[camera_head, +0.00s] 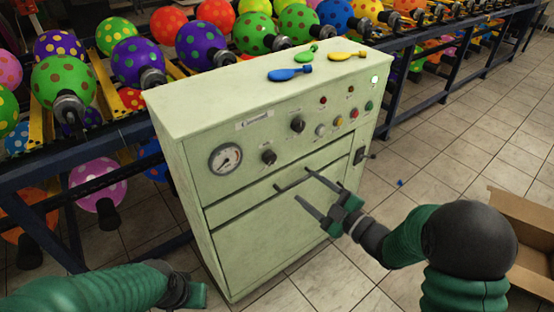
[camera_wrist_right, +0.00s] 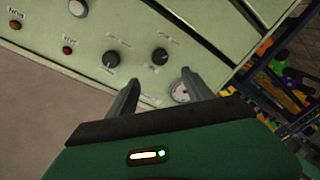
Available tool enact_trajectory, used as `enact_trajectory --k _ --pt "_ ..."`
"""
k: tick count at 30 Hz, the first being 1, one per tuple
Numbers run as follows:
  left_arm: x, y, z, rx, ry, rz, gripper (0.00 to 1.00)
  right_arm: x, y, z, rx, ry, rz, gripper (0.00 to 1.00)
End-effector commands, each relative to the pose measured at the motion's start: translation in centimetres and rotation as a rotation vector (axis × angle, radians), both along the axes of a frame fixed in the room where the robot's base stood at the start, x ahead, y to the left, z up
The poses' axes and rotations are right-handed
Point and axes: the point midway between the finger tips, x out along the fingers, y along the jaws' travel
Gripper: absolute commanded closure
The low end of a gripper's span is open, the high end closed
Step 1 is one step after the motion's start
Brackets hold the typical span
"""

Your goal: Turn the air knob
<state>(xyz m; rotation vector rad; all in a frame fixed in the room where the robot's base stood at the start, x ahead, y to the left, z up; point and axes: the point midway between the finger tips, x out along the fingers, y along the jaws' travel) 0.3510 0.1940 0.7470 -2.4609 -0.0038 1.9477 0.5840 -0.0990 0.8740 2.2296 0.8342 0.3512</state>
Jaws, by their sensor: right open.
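The pale green control cabinet (camera_head: 300,218) carries two black knobs on its front panel. The lower knob (camera_head: 268,156) is beside the round gauge (camera_head: 225,158); the upper knob (camera_head: 298,124) is further right. Their labels are too small to read, so I cannot tell which is the air knob. In the right wrist view the lower knob (camera_wrist_right: 160,57) lies just beyond the fingertips, and the upper knob (camera_wrist_right: 110,61) is left of it. My right gripper (camera_head: 303,185) is open and empty, in front of the cabinet. My left gripper (camera_head: 190,291) is low at the cabinet's left; its jaws are unclear.
Blue, green and yellow deflated balloons (camera_head: 347,55) lie on the cabinet top. Racks of printed balloons (camera_head: 200,45) stand behind and to the left. Coloured buttons (camera_head: 338,121) are right of the knobs. A cardboard box (camera_head: 525,215) is at the right; tiled floor (camera_head: 450,150) is open.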

Motion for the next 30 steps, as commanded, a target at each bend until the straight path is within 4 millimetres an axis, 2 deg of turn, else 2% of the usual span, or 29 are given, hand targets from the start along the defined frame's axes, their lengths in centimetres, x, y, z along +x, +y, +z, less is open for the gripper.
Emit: enact_trajectory --k 9,16,21,28,30 --pt "0.0 0.0 -1.0 0.0 0.0 0.0 1.0 6.4 5.0 -0.4 0.006 0.002 0.001 0.41" --pt "0.0 0.0 -1.5 0.0 0.0 0.0 1.0 10.2 8.3 -0.2 0.005 0.003 0.0 0.41" --pt "0.0 0.0 -1.6 0.0 0.0 0.0 1.0 11.4 9.3 -0.2 0.007 0.004 -0.003 0.41" --pt "0.0 0.0 -1.6 0.0 0.0 0.0 1.0 11.5 9.4 -0.1 0.007 0.005 -0.004 0.41" --pt "0.0 0.0 -1.6 0.0 0.0 0.0 1.0 11.5 9.3 -0.1 0.007 0.005 -0.004 0.47"
